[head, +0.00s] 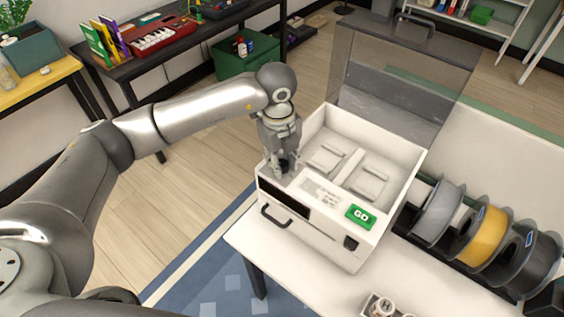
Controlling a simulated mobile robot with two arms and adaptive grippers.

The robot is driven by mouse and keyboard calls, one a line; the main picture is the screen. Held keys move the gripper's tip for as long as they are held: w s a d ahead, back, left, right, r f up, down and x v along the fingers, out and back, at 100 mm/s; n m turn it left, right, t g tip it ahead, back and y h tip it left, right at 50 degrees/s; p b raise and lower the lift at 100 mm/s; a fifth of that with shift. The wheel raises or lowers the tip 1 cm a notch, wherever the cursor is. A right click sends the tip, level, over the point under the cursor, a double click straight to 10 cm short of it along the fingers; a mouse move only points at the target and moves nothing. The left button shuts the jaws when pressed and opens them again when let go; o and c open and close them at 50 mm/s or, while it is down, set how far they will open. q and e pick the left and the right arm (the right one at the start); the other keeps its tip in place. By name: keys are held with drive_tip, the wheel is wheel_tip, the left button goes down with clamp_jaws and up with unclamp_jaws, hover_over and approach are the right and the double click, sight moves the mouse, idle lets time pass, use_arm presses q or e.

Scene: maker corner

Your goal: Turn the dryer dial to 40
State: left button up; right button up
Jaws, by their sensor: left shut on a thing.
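The dryer (330,232) is a white box on the white table, with a green GO button (360,216) on its front ledge. My left gripper (283,168) points down at the left end of that ledge. It is shut on a small dark knob, the dial (285,164), which its fingers mostly hide. The dial's marks and its setting cannot be read. A dark display strip (284,198) lies just in front of the gripper. My right gripper is not in view.
The dryer's smoky clear lid (390,85) stands open behind it. Grey, yellow and black filament spools (485,236) stand right of it on the table (322,278). A small tray (379,305) with pale parts is at the front edge. Open floor lies left.

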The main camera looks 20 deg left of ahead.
use_arm(q)
drive_tip(key=shift+w+r+n, duration=0.1)
drive_tip(key=shift+n, duration=0.3)
drive_tip(key=o, duration=1)
drive_tip(key=r, duration=1.2)
drive_tip(key=shift+s+a, duration=0.2)
drive_tip(key=shift+s, duration=0.15)
drive_tip(key=shift+f, duration=0.1)
